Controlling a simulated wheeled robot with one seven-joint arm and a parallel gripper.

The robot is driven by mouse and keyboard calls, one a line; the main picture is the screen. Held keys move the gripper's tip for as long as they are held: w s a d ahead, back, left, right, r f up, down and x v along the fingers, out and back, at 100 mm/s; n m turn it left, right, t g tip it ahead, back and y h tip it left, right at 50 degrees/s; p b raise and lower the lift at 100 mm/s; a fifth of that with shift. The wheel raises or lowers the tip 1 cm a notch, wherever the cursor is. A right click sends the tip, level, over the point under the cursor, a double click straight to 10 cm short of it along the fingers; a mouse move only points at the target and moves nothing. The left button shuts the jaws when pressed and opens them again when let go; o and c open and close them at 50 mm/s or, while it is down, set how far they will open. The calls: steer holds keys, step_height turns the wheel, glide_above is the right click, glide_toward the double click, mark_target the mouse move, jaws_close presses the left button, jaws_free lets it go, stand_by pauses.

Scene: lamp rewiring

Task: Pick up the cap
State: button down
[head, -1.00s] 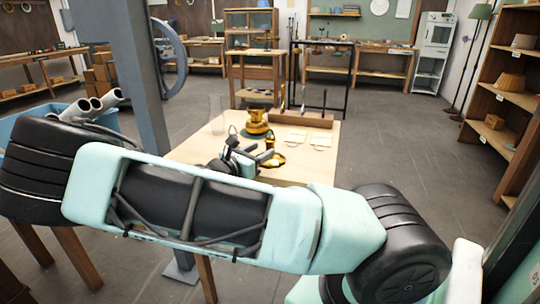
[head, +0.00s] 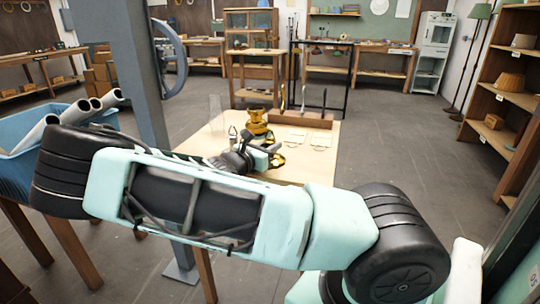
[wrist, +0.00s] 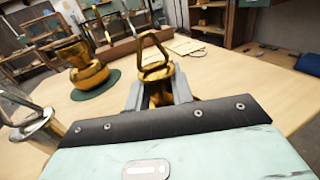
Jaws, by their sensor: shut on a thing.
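The cap (wrist: 157,72) is a brass piece with a loop on top. In the wrist view it stands upright between the two grey fingers of my gripper (wrist: 160,95), which are shut on it. In the head view my gripper (head: 266,154) is above the right part of the wooden table, and the brass cap (head: 278,161) shows partly behind it. I cannot tell whether the cap still touches the table.
A brass lamp body (head: 257,124) stands on a round green mat (wrist: 97,84), left of the cap. A clear glass chimney (head: 216,110) is at the table's left. Pale cards (head: 296,138) and a wooden rack (head: 300,119) lie behind. The table's right side is clear.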

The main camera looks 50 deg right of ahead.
step_height(320, 180, up, 10)
steer(key=shift+p, duration=0.35)
stand_by(0.8)
